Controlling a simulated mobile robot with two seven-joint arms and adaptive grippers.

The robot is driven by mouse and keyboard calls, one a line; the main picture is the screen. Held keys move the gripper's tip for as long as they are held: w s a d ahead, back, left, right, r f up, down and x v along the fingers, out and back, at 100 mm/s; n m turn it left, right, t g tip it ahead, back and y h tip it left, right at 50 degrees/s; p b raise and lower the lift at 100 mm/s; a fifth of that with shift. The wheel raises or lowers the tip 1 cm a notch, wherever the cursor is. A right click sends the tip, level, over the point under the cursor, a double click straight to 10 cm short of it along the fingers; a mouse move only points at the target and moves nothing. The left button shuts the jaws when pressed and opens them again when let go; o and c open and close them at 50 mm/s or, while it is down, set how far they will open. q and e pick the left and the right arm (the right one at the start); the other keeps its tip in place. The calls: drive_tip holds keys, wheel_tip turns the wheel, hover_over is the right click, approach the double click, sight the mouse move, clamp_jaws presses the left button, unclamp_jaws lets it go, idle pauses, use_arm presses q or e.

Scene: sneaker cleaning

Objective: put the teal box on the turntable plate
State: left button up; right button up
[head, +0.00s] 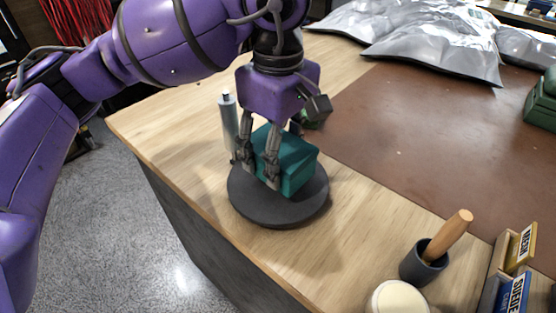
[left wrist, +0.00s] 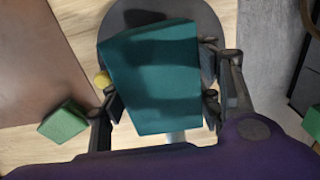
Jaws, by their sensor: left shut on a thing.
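The teal box (head: 296,161) is at the dark round turntable plate (head: 268,210), within its outline in the head view. My left gripper (head: 259,168) points down and is shut on the box, with fingers along its sides. In the left wrist view the teal box (left wrist: 155,75) sits between the two fingers (left wrist: 163,105), and the plate (left wrist: 120,22) shows behind it. I cannot tell whether the box's underside touches the plate. My right gripper is in neither view.
A grey cylinder (head: 229,115) stands close behind the plate. A green block (left wrist: 64,122) is near the brown mat (head: 395,130). A grey cup (head: 422,264) with a wooden handle, a pale round jar (head: 398,299) and small boxes (head: 514,290) stand at the front right. Silvery bags (head: 430,45) lie at the back.

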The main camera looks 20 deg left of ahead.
use_arm(q)
drive_tip(key=shift+s+f, duration=0.1)
drive_tip(key=shift+f, duration=0.95)
drive_tip(key=shift+f, duration=0.25)
drive_tip(key=o, duration=1.3)
drive_tip(key=shift+o, duration=0.2)
drive_tip(key=shift+r, duration=0.1)
wheel_tip(320, 180, up, 12)
drive_tip(key=shift+r+p, duration=0.15)
drive_tip(key=shift+p, duration=0.3)
